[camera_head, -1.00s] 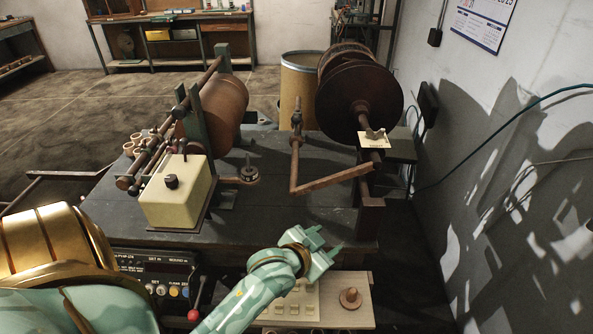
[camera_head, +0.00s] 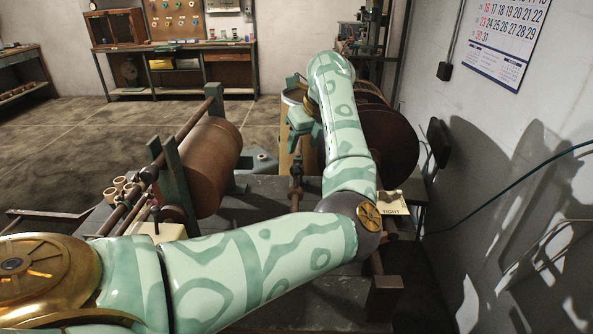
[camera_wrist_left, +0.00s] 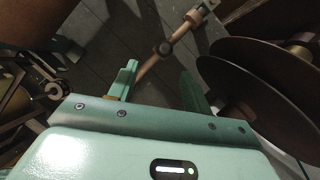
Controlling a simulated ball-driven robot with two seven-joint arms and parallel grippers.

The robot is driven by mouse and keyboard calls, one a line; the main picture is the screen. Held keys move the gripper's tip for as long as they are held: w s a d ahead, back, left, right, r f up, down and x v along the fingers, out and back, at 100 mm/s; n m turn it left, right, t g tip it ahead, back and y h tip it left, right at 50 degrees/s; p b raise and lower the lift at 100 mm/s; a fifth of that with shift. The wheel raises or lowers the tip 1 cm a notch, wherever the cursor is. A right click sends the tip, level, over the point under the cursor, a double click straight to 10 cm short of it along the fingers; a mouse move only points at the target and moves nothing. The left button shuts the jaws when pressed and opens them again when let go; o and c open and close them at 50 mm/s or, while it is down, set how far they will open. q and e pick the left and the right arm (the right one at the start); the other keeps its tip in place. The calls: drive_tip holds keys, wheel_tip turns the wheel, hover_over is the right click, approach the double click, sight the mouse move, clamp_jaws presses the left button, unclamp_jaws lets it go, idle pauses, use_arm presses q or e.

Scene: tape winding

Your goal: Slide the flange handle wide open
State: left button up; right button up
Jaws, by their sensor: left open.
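A brown jointed rod (camera_head: 296,172) stands on the dark bench; it may be the flange handle, but I cannot tell for sure. In the left wrist view a similar rod with a round collar (camera_wrist_left: 164,48) runs past my fingers. The dark reel flange (camera_head: 397,145) is on the right, partly hidden behind my left arm; large discs show in the wrist view (camera_wrist_left: 262,88). My left gripper (camera_head: 303,128) is open beside the reel, with its fingers (camera_wrist_left: 159,72) apart and nothing seen gripped. My right gripper is out of view.
A brown roll (camera_head: 212,166) sits on the bench's left side. A card marked TIGHT (camera_head: 392,203) is near the reel's shaft. The wall (camera_head: 495,170) closes off the right. My left arm hides much of the bench.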

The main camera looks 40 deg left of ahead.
use_arm(q)
drive_tip(key=b, duration=0.2)
approach(295, 186)
drive_tip(key=shift+h, duration=0.3)
drive_tip(key=b+x, duration=0.1)
drive_tip(key=x, duration=0.2)
drive_tip(key=a+b+x, duration=0.1)
drive_tip(key=x, duration=0.2)
drive_tip(key=w+b+x, duration=0.1)
drive_tip(key=x, duration=0.2)
drive_tip(key=shift+a+r, duration=0.35)
drive_tip(key=shift+r, duration=0.1)
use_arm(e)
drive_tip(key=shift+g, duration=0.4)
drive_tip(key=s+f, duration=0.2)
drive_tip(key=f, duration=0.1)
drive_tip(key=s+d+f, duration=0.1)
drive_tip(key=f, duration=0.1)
use_arm(q)
clamp_jaws()
drive_tip(key=shift+s, duration=0.1)
